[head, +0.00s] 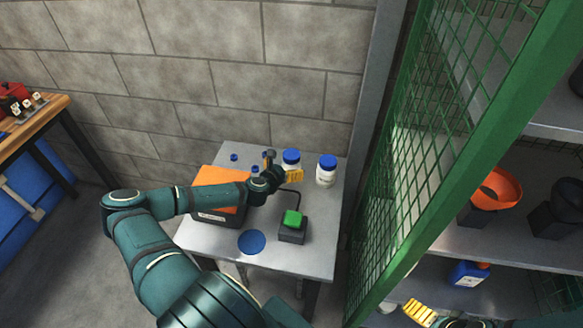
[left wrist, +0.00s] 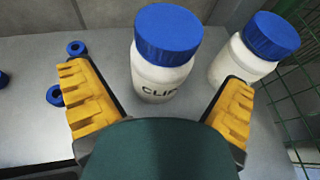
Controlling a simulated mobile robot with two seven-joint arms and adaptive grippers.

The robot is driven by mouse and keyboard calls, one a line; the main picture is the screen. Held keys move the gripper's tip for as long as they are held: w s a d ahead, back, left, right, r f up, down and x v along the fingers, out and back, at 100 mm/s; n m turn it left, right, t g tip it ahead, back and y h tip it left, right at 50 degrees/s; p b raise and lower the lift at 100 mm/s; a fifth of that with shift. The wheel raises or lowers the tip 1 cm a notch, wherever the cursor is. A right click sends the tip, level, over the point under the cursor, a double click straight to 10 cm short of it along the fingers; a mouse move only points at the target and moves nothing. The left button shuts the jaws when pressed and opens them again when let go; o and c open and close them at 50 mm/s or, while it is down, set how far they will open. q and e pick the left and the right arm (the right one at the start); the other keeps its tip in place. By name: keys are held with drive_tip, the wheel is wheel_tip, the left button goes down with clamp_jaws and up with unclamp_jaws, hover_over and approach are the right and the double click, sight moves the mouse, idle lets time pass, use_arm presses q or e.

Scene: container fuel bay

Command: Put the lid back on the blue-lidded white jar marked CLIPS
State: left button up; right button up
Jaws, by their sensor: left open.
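The white jar marked CLIPS (left wrist: 160,78) stands upright on the table, its lettering partly visible in the left wrist view. A blue lid (left wrist: 168,33) sits on its top; I cannot tell whether it is tightened. In the head view the jar's blue lid (head: 291,156) shows beyond my left gripper (head: 281,166), which hides part of the jar. My left gripper is open, with its yellow fingers to either side in front of the jar, empty. Part of my right gripper (head: 422,313) shows at the lower edge; its opening is unclear.
A second blue-lidded white jar (head: 326,172) stands to the right. Small blue rings (head: 234,157) lie at the back left. An orange-topped box (head: 218,181), a green button box (head: 293,223) and a flat blue disc (head: 252,242) are on the table. A green mesh panel (head: 430,130) stands right.

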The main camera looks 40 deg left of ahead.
use_arm(q)
drive_tip(key=shift+f+x, duration=0.15)
drive_tip(key=shift+x, duration=1.15)
drive_tip(key=shift+f+x, duration=0.15)
drive_tip(key=shift+x, duration=1.15)
drive_tip(key=shift+s+d, duration=0.1)
drive_tip(key=shift+d, duration=0.05)
drive_tip(key=shift+r, duration=0.1)
drive_tip(key=c, duration=1.2)
